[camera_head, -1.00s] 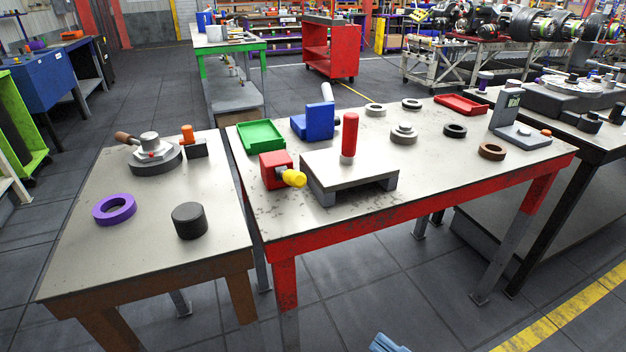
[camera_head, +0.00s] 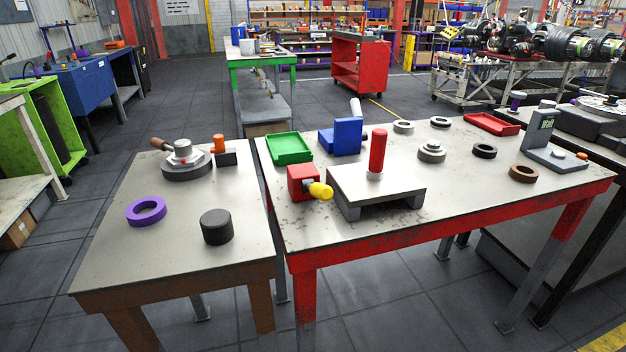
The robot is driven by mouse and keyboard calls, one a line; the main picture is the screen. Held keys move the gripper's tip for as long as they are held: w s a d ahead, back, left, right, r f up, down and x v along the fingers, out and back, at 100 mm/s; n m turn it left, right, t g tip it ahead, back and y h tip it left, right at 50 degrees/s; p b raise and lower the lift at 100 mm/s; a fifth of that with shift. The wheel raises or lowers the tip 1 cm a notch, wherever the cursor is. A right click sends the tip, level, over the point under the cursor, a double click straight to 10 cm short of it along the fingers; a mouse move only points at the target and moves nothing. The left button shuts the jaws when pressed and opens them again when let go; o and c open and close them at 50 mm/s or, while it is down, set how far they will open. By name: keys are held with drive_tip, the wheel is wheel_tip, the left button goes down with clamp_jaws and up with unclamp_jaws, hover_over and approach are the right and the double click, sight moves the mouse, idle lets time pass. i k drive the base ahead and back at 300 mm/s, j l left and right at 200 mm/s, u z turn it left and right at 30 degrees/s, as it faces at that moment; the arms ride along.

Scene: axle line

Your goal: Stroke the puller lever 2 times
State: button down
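No part is marked as the puller lever, and I cannot tell for certain which it is. A red block (camera_head: 301,182) with a yellow-ended handle (camera_head: 320,190) sticking out stands on the red-framed table. Beside it, a red upright cylinder (camera_head: 377,151) rises from a grey bridge-shaped stand (camera_head: 350,192). A blue block (camera_head: 347,137) with a grey cylinder behind it stands further back. On the left table, a round grey fixture (camera_head: 186,168) has a brown-ended handle (camera_head: 160,144) pointing left. My gripper is not in view.
The red-framed table (camera_head: 290,222) also bears a green tray (camera_head: 290,149), a red tray (camera_head: 493,124), several rings and a grey upright bracket (camera_head: 541,138). The left table (camera_head: 120,245) holds a purple ring (camera_head: 146,211) and a dark cylinder (camera_head: 216,227). Floor in front is clear.

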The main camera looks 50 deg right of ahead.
sight(323, 193)
drive_tip(key=i+j+z, duration=0.3)
drive_tip(key=j, duration=0.35)
drive_tip(key=i+j+z, duration=0.2)
drive_tip(key=j, duration=0.15)
drive_tip(key=i+j+z, duration=0.15)
drive_tip(key=j, duration=0.25)
drive_tip(key=i+j+z, duration=0.15)
drive_tip(key=j, duration=0.2)
